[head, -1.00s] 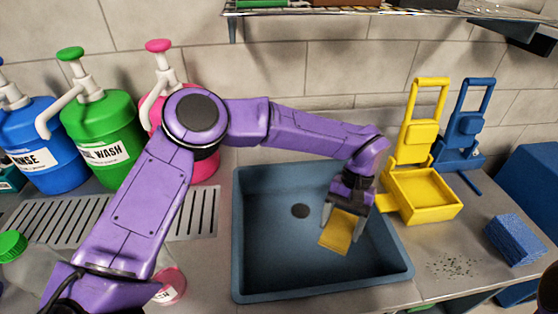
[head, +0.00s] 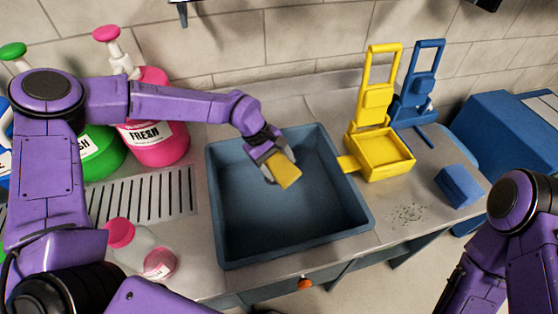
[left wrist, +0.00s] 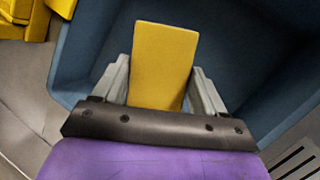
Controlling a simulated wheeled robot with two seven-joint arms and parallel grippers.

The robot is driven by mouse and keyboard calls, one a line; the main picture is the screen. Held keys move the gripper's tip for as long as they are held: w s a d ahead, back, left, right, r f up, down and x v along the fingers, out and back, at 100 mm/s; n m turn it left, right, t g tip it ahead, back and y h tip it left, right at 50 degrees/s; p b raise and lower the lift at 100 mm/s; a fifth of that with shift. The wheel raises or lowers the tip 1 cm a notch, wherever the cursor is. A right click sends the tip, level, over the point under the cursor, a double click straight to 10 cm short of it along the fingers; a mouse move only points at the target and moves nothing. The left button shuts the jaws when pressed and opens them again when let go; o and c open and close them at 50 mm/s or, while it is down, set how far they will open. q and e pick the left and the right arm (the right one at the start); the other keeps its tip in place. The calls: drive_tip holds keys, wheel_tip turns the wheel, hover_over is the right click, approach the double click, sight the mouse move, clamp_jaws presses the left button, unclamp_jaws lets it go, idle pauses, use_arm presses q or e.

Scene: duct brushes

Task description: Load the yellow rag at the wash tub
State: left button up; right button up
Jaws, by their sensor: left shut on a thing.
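The yellow rag (head: 285,170) is held between the fingers of my left gripper (head: 277,166), over the blue-grey wash tub (head: 300,236). In the left wrist view the rag (left wrist: 162,62) stands out flat and stiff beyond the two grey fingers, with the tub wall (left wrist: 85,50) and floor behind it. I cannot tell whether the rag touches the tub. My right arm shows at the lower right of the head view, but its gripper is out of the picture.
A yellow wringer (head: 385,155) stands right of the tub, with a blue wringer (head: 413,100) behind it. A blue sponge (head: 458,187) and dark specks (head: 409,213) lie on the counter. A pink FRESH pump bottle (head: 158,140) stands left, beside the slotted drainboard (head: 150,195).

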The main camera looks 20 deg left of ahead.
sight(287, 167)
use_arm(q)
wheel_tip(287, 167, down, 10)
drive_tip(key=b, duration=0.6)
drive_tip(key=shift+r, duration=0.25)
drive_tip(key=shift+r, duration=0.1)
drive_tip(key=shift+r+p, duration=3.4)
drive_tip(key=shift+r, duration=1.55)
wheel_tip(287, 167, up, 4)
drive_tip(key=p, duration=0.3)
drive_tip(key=shift+r, duration=0.1)
